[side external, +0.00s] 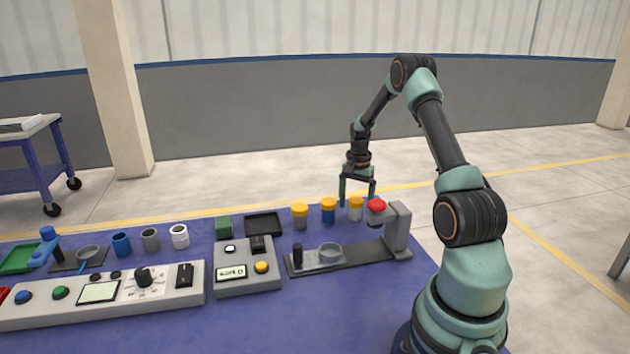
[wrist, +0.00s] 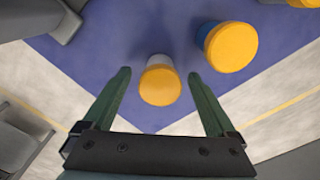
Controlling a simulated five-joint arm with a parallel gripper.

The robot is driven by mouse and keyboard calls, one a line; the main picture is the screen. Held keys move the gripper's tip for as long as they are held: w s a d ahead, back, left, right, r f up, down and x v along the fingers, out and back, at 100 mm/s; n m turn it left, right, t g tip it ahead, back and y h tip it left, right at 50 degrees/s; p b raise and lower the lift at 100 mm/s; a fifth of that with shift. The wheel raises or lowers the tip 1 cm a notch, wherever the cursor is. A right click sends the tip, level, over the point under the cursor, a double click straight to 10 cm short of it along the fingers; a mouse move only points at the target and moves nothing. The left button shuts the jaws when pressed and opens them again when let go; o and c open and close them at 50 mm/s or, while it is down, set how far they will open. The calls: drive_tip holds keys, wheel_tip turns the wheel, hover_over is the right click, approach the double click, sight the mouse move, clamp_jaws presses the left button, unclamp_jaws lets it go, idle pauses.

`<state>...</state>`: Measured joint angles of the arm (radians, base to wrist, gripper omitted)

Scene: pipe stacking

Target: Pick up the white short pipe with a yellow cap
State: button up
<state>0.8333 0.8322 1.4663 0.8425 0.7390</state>
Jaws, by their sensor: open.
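The white short pipe with a yellow cap (side external: 356,208) stands upright near the back edge of the blue table, at the right end of a row of yellow-capped pipes. In the wrist view its yellow cap (wrist: 160,85) shows between my two fingers, with a pale body behind it. My gripper (side external: 357,200) is open and points down over this pipe. The wrist view shows its two green fingers (wrist: 161,80) apart, one on each side of the cap. Nothing is held. I cannot tell the exact height of the fingertips against the cap.
A blue pipe with a yellow cap (side external: 328,211) stands close to the left, with another yellow-capped pipe (side external: 299,216) beyond it. A grey stand with a red knob (side external: 396,228) is close on the right. Uncapped pipes (side external: 150,240) stand farther left.

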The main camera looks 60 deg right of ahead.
drive_tip(key=c, duration=1.5)
drive_tip(key=shift+o, duration=0.2)
drive_tip(key=shift+r, duration=0.1)
